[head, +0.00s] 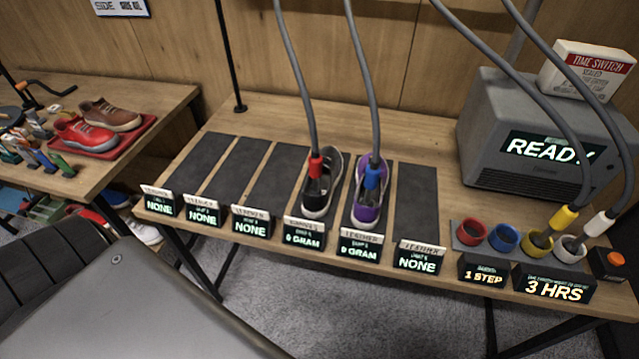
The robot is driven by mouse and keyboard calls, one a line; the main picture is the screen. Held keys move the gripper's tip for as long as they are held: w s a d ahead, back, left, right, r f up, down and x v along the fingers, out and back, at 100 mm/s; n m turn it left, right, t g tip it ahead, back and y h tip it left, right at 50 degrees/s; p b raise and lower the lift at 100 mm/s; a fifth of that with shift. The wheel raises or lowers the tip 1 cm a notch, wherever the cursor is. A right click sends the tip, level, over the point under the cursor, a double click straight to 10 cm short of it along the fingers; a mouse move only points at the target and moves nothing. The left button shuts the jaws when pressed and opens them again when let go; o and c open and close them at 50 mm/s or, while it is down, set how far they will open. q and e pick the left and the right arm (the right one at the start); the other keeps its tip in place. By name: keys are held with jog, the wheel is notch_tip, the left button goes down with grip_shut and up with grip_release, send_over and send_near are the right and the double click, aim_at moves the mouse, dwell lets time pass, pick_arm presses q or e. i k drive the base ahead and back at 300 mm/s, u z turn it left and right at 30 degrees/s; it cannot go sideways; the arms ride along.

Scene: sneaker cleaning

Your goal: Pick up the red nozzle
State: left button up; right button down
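The red nozzle (316,167) hangs at the end of a grey hose (303,95). Its tip points down into the opening of a black sneaker with a white sole (318,207). The lowest part of the nozzle is hidden inside the shoe. The sneaker lies on a dark mat strip behind a display reading 0 GRAM (304,240). The red cup (470,232) at the right front of the table is empty. Neither of my grippers is in view.
A blue nozzle (375,175) sits in a purple shoe (367,208) close to the right. Yellow (563,217) and white (600,223) nozzles stand in their cups beside an empty blue cup (503,238). A grey READY machine (490,125) stands behind. The left mat strips (236,170) are bare.

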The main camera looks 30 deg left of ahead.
aim_at(314, 160)
jog(key=k, duration=1)
jog(key=z, duration=1.05)
jog(key=i, duration=2.45)
jog(key=u, duration=2.2)
